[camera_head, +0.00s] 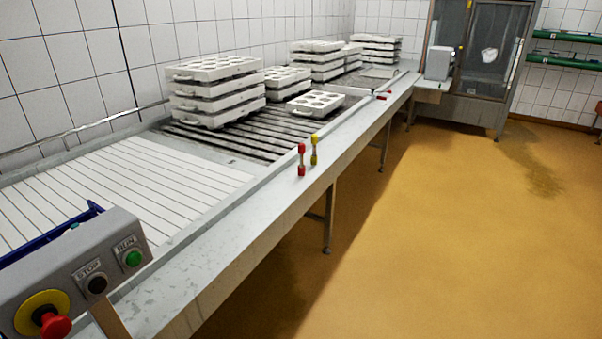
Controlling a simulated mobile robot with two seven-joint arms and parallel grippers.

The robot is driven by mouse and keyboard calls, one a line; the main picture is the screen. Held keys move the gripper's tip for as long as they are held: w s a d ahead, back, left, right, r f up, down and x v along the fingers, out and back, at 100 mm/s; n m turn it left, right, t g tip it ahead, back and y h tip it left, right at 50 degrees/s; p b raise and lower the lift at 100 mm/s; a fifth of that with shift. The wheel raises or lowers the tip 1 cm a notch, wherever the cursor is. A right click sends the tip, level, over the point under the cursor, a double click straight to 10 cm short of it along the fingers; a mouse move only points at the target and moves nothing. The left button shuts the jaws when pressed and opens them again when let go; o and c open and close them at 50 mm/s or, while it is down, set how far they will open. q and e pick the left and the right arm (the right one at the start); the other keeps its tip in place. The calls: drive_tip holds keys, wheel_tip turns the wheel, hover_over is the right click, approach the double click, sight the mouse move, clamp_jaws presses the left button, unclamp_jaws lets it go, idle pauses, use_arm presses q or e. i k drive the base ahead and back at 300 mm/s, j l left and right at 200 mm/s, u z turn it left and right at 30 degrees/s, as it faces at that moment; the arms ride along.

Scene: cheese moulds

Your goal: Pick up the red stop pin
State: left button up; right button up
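The red stop pin (301,159) stands upright on the grey steel ledge (235,218) along the front of the conveyor. It has a red top, a paler middle and a red lower end. A similar yellow pin (314,150) stands just behind and to the right of it, with a small gap between them. Neither of my grippers shows in the head view.
A control box (75,268) with STOP and RUN buttons and a red emergency knob is at the lower left. Stacked white moulds (214,90) stand on the roller conveyor (210,138). More small red items (381,97) lie farther along the ledge. The yellow floor (450,220) at right is clear.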

sight(301, 145)
drive_tip(key=u, duration=0.95)
drive_tip(key=i+l+u, duration=0.15)
drive_tip(key=l+u, duration=0.25)
drive_tip(key=i+l+u, duration=0.1)
drive_tip(key=l+u, duration=0.7)
drive_tip(key=l, duration=0.45)
drive_tip(key=l+u, duration=0.15)
drive_tip(key=l, duration=0.75)
drive_tip(key=k+l+u, duration=0.15)
drive_tip(key=l, duration=0.7)
